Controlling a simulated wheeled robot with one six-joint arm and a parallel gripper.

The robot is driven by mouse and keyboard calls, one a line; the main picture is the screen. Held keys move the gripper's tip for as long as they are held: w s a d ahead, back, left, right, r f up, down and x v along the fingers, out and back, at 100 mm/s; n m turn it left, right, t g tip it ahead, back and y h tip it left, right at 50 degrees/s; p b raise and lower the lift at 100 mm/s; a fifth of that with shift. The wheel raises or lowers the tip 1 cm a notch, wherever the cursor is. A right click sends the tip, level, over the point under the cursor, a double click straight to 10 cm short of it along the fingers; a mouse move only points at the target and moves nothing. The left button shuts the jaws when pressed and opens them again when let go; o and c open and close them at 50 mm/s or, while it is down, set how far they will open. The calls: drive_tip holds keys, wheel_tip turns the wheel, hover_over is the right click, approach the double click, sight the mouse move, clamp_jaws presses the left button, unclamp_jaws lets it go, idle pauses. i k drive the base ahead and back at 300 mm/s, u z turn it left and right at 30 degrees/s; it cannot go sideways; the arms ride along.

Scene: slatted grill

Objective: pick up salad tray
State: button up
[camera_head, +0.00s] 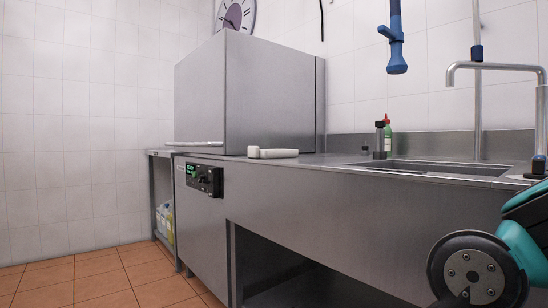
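No salad tray can be made out in the head view. Part of my own teal and black arm shows at the lower right, with a round bolted end face. My gripper's fingers are not in view, so I cannot see whether they hold anything.
A large grey metal box (245,95) stands on the steel counter (330,180). A white object (272,153) lies before it. Bottles (387,135), a sink (440,168) and a tap (495,66) are at right. The tiled floor (95,280) at left is clear.

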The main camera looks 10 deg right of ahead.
sight(253, 152)
drive_tip(key=u, duration=0.6)
drive_tip(key=i, duration=1.15)
drive_tip(key=z, duration=0.05)
